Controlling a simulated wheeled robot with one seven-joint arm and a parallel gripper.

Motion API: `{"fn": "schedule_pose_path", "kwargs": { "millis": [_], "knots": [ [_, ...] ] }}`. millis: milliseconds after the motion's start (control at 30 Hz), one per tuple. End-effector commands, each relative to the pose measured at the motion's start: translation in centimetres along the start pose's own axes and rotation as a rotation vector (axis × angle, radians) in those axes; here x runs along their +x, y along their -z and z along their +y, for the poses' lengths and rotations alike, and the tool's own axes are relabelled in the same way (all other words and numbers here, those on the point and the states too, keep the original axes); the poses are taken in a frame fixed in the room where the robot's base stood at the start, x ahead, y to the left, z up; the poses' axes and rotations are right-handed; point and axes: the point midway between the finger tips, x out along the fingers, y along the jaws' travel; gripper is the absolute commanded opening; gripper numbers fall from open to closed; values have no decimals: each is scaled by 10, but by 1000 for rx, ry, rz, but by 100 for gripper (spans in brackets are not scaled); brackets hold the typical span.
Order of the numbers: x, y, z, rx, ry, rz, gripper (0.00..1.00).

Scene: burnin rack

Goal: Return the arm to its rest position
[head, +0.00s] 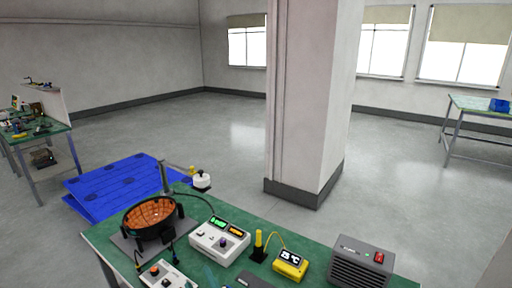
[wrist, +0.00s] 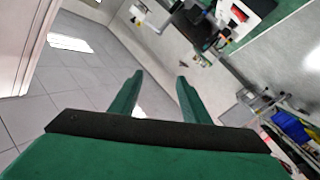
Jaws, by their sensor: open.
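My gripper (wrist: 157,82) shows in the wrist view with two green fingers spread apart and nothing between them. Beyond the fingers are floor, a pale wall or panel and part of a bench, seen tilted. In the head view my gripper is not clearly visible; a small teal shape at the bottom edge of the bench may be part of it, but I cannot tell.
A green-topped bench (head: 290,240) in front holds a bowl with an orange inside (head: 150,214), a white instrument (head: 219,238), a yellow meter (head: 290,264) and a grey box (head: 360,264). Behind it are blue pallets (head: 110,185) and a pillar (head: 310,100). Open floor lies beyond.

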Motion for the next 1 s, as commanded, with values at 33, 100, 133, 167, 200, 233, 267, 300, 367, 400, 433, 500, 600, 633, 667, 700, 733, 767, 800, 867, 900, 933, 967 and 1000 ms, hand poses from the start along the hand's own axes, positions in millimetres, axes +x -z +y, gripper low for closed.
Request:
{"fn": "schedule_pose_path", "kwargs": {
  "millis": [33, 100, 133, 167, 200, 233, 267, 300, 367, 400, 433, 500, 600, 633, 667, 700, 733, 767, 800, 867, 900, 933, 967, 1000],
  "knots": [
    [-8, -8, -10, 68, -29, -19, 43],
    [-21, -19, -17, 150, -75, -45, 43],
    [-27, -24, -21, 184, -93, -56, 43],
    [-33, -29, -25, 216, -113, -69, 43],
    [-42, -36, -30, 258, -137, -85, 43],
    [-49, -41, -34, 288, -157, -98, 43],
    [-56, -46, -38, 317, -174, -110, 43],
    [-67, -53, -44, 354, -198, -128, 43],
    [-83, -63, -52, 405, -233, -154, 43],
    [-95, -70, -58, 436, -255, -171, 43],
    [-104, -74, -62, 458, -271, -184, 43],
    [-127, -84, -73, 504, -308, -213, 43],
    [-161, -97, -87, 557, -354, -255, 43],
    [-172, -100, -91, 570, -367, -265, 43],
    [-182, -102, -94, 581, -380, -276, 43],
    [-197, -106, -100, 595, -395, -291, 43],
    [-208, -108, -103, 605, -405, -302, 43],
    [-219, -110, -106, 613, -415, -311, 43],
    [-234, -112, -110, 622, -427, -324, 43],
    [-256, -114, -115, 632, -442, -340, 43],
    [-271, -114, -118, 636, -450, -350, 43],
    [-283, -115, -120, 639, -455, -357, 43],
    [-293, -114, -122, 640, -458, -363, 43],
    [-308, -113, -123, 640, -462, -370, 43]
  ]
}}
